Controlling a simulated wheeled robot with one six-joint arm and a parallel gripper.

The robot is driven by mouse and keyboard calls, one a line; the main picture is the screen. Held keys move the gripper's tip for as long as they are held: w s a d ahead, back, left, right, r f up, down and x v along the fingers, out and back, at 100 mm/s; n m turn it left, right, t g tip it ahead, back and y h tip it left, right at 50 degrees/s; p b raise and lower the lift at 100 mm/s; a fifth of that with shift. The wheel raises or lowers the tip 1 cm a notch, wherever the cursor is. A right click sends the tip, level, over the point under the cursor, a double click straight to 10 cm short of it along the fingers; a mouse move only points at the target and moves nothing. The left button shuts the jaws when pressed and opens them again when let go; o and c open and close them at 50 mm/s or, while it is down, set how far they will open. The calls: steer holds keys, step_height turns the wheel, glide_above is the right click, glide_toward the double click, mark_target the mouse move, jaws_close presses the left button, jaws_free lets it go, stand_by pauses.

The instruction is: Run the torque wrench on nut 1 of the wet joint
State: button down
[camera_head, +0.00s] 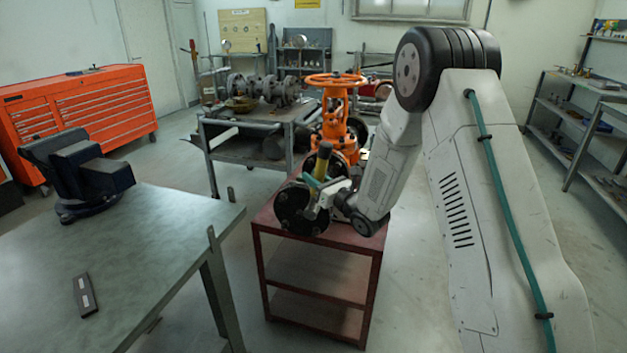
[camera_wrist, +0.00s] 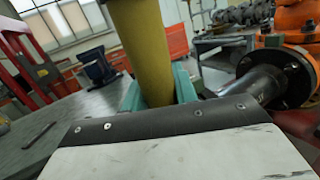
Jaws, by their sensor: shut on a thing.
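The orange gate valve (camera_head: 335,125) with its handwheel stands on a red stand (camera_head: 318,262). A dark round bolted flange (camera_head: 293,208) faces forward at its near end; a dark flange also shows at the right of the wrist view (camera_wrist: 288,80). My gripper (camera_head: 317,184), with teal fingers, is shut on a yellow cylindrical tool handle (camera_head: 323,162), likely the torque wrench. The handle is roughly upright, with a dark top end, beside and in front of the flange. It fills the gap between the fingers in the wrist view (camera_wrist: 145,50). The wrench's working end and nut 1 cannot be made out.
A workbench (camera_head: 160,235) with a blue vise (camera_head: 80,175) and a small dark item (camera_head: 85,296) stands at left. An orange tool chest (camera_head: 85,110) is at back left, shelves (camera_head: 570,120) at right. Floor right of the stand is clear.

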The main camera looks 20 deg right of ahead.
steer(key=shift+w+d, duration=0.6)
steer(key=shift+w, duration=0.2)
steer(key=shift+w+d+r, duration=0.15)
steer(key=shift+w+d, duration=0.05)
steer(key=shift+w, duration=0.05)
stand_by(1.1)
steer(key=shift+s+a, duration=0.2)
steer(key=shift+s, duration=0.05)
stand_by(0.6)
steer(key=shift+s+a, duration=0.6)
steer(key=shift+s, duration=0.25)
steer(key=shift+s+a, duration=0.6)
steer(key=shift+s, duration=0.2)
steer(key=shift+d, duration=0.1)
